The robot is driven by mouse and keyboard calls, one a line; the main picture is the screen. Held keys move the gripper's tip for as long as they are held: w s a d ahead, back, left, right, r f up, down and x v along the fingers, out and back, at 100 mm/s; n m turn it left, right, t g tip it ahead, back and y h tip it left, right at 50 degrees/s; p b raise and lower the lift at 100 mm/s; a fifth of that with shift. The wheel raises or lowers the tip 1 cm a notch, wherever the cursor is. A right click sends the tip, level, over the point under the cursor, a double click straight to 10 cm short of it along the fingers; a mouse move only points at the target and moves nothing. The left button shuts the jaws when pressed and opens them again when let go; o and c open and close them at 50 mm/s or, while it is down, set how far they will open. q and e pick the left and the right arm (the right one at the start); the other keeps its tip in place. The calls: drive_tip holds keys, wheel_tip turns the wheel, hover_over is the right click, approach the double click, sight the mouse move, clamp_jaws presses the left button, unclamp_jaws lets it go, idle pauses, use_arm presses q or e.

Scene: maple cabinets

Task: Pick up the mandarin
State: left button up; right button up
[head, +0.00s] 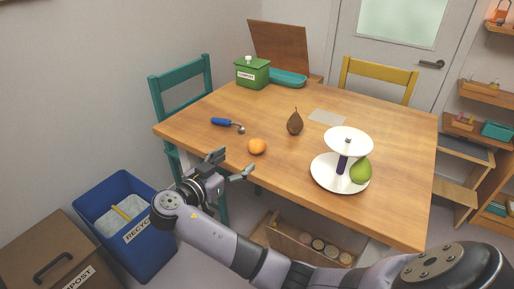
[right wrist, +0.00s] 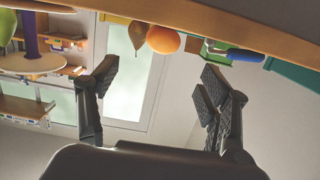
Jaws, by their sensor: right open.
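The orange mandarin (head: 257,146) sits on the wooden table (head: 300,168), near its front left edge. My right gripper (head: 230,165) is in front of that edge, a little left of the mandarin and apart from it. The right wrist view is turned upside down; there the two fingers of my right gripper (right wrist: 160,82) are spread with nothing between them. The mandarin (right wrist: 163,39) shows beyond the gap between the fingertips. My left gripper is in neither view.
A blue-handled scoop (head: 228,123) lies left of the mandarin, and a brown pear (head: 295,122) stands behind it to the right. A white two-tier stand (head: 325,180) with a green pear (head: 360,171) is further right. The table edge lies between gripper and mandarin.

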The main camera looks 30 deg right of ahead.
sight(252, 148)
drive_tip(key=x, duration=1.2)
drive_tip(key=shift+w+f, duration=0.2)
drive_tip(key=shift+a, duration=0.1)
drive_tip(key=shift+c, duration=0.3)
drive_tip(key=c, duration=1.2)
drive_tip(key=shift+c, duration=0.4)
drive_tip(key=shift+r, duration=0.1)
